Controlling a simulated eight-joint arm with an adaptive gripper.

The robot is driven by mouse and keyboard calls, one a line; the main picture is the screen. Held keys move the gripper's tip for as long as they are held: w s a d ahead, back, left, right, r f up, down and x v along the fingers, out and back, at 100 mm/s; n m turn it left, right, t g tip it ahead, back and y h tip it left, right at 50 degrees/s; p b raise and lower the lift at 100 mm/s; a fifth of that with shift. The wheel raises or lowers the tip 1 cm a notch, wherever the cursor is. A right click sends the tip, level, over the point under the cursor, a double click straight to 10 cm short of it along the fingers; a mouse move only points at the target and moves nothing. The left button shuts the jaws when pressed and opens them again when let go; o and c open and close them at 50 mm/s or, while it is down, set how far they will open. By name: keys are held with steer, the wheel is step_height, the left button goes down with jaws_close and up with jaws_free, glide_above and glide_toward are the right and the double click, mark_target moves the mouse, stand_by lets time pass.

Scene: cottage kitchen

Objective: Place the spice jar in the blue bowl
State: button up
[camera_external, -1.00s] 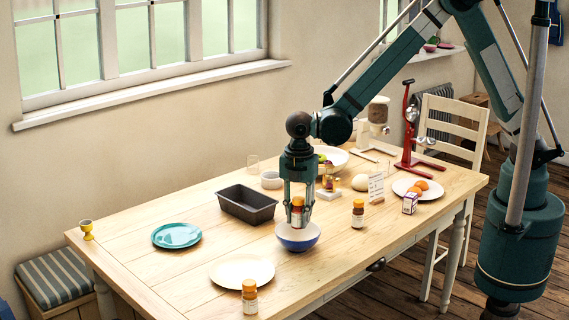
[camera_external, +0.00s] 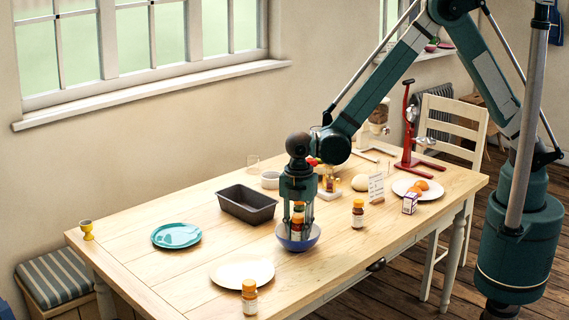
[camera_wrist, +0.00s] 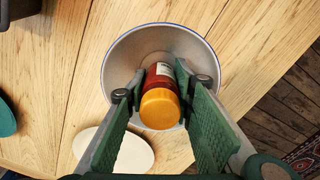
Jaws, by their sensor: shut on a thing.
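The spice jar (camera_wrist: 160,100) has an orange lid, a dark red body and a pale label. My gripper (camera_external: 298,232) points down and is shut on this jar (camera_external: 298,218). The blue bowl (camera_external: 310,240) has a pale inside and a blue outside. In the wrist view the bowl (camera_wrist: 118,58) surrounds the jar, with its rim around the fingers. The jar is inside the bowl's opening, low down; I cannot tell whether it touches the bottom.
Similar orange-lidded jars stand to the right (camera_external: 358,214) and at the front edge (camera_external: 249,299). A cream plate (camera_external: 242,270), a teal plate (camera_external: 176,236) and a dark loaf tin (camera_external: 247,204) lie left of the bowl. Bare wood surrounds the bowl's front right.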

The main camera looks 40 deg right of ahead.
mark_target(298, 216)
steer(key=shift+f, duration=0.3)
steer(key=shift+f, duration=0.15)
steer(key=o, duration=0.7)
steer(key=shift+c, duration=0.2)
step_height(298, 216, up, 12)
steer(key=shift+r+p, duration=0.15)
steer(key=shift+p, duration=0.55)
stand_by(0.6)
